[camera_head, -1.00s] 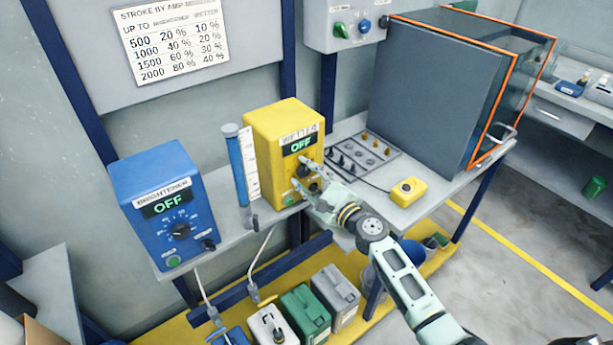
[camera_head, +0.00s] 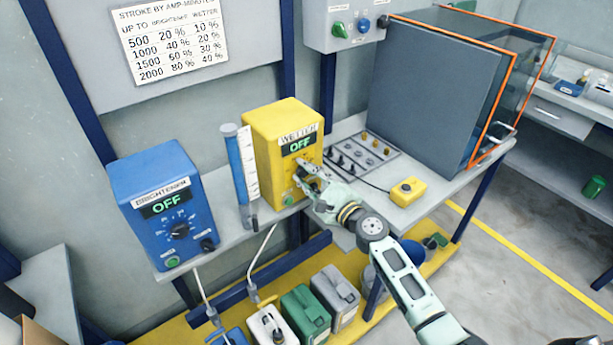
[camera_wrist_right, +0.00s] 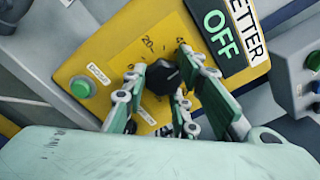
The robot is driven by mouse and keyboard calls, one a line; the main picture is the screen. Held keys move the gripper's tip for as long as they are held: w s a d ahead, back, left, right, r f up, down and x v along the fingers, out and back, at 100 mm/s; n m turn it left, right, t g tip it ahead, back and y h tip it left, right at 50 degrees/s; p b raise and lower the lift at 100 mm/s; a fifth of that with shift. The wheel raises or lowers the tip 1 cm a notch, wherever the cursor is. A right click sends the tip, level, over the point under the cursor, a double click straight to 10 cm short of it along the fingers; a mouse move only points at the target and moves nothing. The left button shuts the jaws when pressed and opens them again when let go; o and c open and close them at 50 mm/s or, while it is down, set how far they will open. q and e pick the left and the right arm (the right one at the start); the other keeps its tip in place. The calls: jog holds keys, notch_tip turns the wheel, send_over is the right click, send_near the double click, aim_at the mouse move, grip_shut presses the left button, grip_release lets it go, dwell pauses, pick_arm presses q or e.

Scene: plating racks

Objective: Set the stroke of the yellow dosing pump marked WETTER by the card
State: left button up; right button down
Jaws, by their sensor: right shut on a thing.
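The yellow WETTER pump (camera_head: 270,145) stands on the shelf with its display reading OFF; it also fills much of the right wrist view (camera_wrist_right: 110,60). My right gripper (camera_head: 306,170) is at the pump's front face. In the right wrist view its fingers (camera_wrist_right: 160,85) are shut on the black stroke knob (camera_wrist_right: 162,78), one on each side. The numbers 20 and 40 show on the dial; the rest is mostly hidden. The card (camera_head: 170,40) on the wall lists brightener and wetter percentages by amp-minutes. My left gripper is not in view.
The blue BRIGHTENER pump (camera_head: 165,205), also OFF, stands at left. A clear-and-blue cylinder (camera_head: 241,170) is close beside the yellow pump. A yellow button box (camera_head: 408,190) and a connector plate (camera_head: 360,155) lie to the right. Several canisters (camera_head: 305,310) stand below.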

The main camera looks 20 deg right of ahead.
jog(key=n+b, duration=0.1)
jog(key=n, duration=0.1)
jog(key=f+n+b, duration=0.1)
jog(key=n+b, duration=0.1)
jog(key=n, duration=0.1)
jog(key=n+b, duration=0.1)
jog(key=n, duration=0.1)
jog(key=shift+s+f+n, duration=0.1)
jog(key=shift+f+n, duration=0.2)
jog(key=shift+d+r+n+b, duration=0.15)
jog(key=shift+n+b, duration=0.55)
jog(key=shift+n, duration=1.2)
jog(key=shift+d+n+b, duration=0.1)
jog(key=shift+n+b, duration=0.6)
jog(key=shift+n, duration=1.2)
jog(key=c, duration=1.8)
grip_release()
jog(key=shift+o, duration=1.3)
jog(key=shift+w+d, duration=0.15)
jog(key=shift+w, duration=0.05)
